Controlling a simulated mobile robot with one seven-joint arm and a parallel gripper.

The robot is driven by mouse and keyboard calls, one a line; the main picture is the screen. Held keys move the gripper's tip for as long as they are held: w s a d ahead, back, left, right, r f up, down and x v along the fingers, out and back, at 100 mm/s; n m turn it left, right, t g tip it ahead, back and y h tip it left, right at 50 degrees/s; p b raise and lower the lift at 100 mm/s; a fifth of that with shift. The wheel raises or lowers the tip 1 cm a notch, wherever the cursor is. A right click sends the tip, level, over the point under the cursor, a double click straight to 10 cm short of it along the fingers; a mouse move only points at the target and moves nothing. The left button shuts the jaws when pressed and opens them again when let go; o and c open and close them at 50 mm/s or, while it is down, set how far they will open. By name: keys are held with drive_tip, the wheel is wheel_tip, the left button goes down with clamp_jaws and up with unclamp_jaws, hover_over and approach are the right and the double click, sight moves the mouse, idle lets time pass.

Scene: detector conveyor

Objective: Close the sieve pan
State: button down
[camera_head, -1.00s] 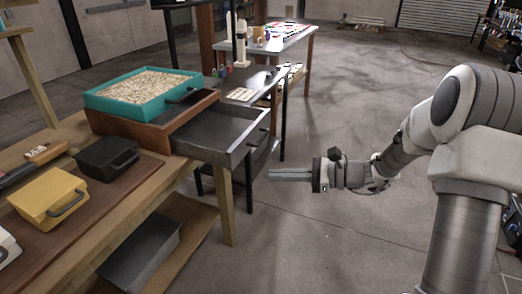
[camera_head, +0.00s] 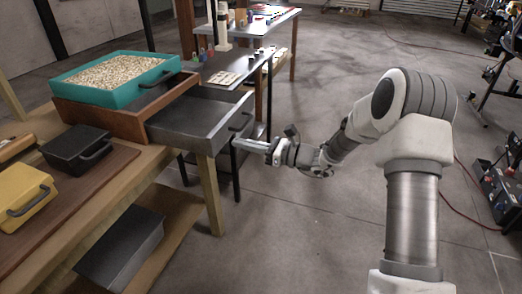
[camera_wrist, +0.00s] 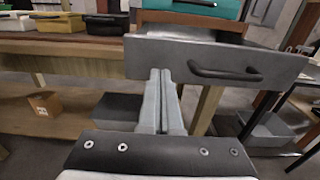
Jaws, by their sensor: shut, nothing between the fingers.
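The sieve pan (camera_head: 208,140) is a dark grey drawer pulled out to the right from a brown wooden box (camera_head: 134,124) on the workbench. A teal tray (camera_head: 132,90) of pale grains sits on top of the box. The pan's front panel carries a black bar handle (camera_wrist: 226,74). My gripper (camera_head: 235,142) is shut and empty, and its fingertips are close to the pan's front in the head view. In the wrist view the fingers (camera_wrist: 160,72) point at the lower part of the front panel, left of the handle. I cannot tell if they touch it.
A black case (camera_head: 75,146) and a yellow case (camera_head: 22,196) lie on the bench to the left. A grey bin (camera_head: 122,246) is on the lower shelf. Another table (camera_head: 262,24) stands behind.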

sight(222, 139)
drive_tip(key=shift+x, duration=1.65)
drive_tip(key=shift+w+a, duration=0.1)
